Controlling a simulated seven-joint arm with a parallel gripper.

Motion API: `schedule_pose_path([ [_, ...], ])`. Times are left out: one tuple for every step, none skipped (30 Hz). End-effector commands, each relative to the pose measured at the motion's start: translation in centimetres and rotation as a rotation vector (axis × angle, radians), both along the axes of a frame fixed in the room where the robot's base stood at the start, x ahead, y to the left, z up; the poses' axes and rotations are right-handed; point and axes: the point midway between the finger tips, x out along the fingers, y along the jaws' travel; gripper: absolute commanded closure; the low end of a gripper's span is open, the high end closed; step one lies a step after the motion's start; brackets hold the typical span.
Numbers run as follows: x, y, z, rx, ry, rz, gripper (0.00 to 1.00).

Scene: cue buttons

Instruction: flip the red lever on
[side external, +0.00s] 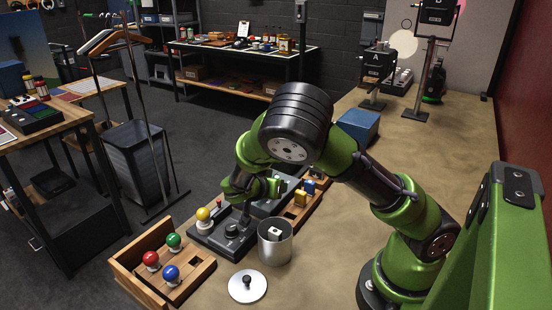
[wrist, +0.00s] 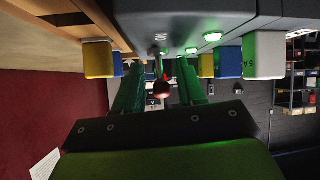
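The red lever's round knob (wrist: 161,89) shows in the wrist view between the two green fingers of my gripper (wrist: 165,72). The fingers are apart, with a gap on each side of the knob; I cannot tell whether it lies at the depth of the fingertips. In the side external view, a small red-topped lever (side external: 219,203) stands on a dark grey panel (side external: 207,232), just left of my gripper (side external: 246,205). The fingertips are hard to make out there, and the lever's exact tilt is unclear.
A yellow ball (side external: 203,214) and a black round control (side external: 233,230) are close by on the panel. A metal can (side external: 275,246), its lid (side external: 247,286) and a wooden tray (side external: 196,281) with coloured balls stand in front. Yellow and blue blocks (side external: 301,198) sit behind right.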

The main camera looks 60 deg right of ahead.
Motion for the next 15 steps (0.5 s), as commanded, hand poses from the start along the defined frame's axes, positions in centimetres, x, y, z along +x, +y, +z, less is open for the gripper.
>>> schedule_pose_path([
  [0.0, 0.0, 0.0, 0.000, -0.001, -0.001, 0.60],
  [0.0, 0.0, 0.0, 0.000, -0.001, -0.001, 0.60],
  [0.0, 0.0, 0.0, 0.000, -0.001, -0.001, 0.60],
  [0.0, 0.1, 0.1, 0.000, -0.001, 0.000, 0.60],
  [0.0, 0.2, 0.1, 0.000, -0.001, 0.000, 0.60],
  [0.0, 0.4, 0.3, 0.001, -0.003, 0.001, 0.60],
  [0.0, 0.6, 0.4, 0.001, -0.003, 0.001, 0.60],
  [0.0, 0.9, 0.6, 0.001, -0.004, 0.002, 0.60],
  [0.0, 1.3, 0.9, 0.002, -0.004, 0.003, 0.60],
  [-0.1, 1.8, 1.1, 0.002, -0.004, 0.003, 0.60],
  [-0.1, 2.3, 1.5, 0.003, -0.005, 0.004, 0.60],
  [-0.2, 3.0, 1.9, 0.004, -0.005, 0.004, 0.60],
  [-0.2, 3.6, 2.3, 0.004, -0.006, 0.005, 0.60],
  [-0.3, 4.2, 2.7, 0.005, -0.006, 0.005, 0.60],
  [-0.4, 5.0, 3.3, 0.005, -0.005, 0.005, 0.60],
])
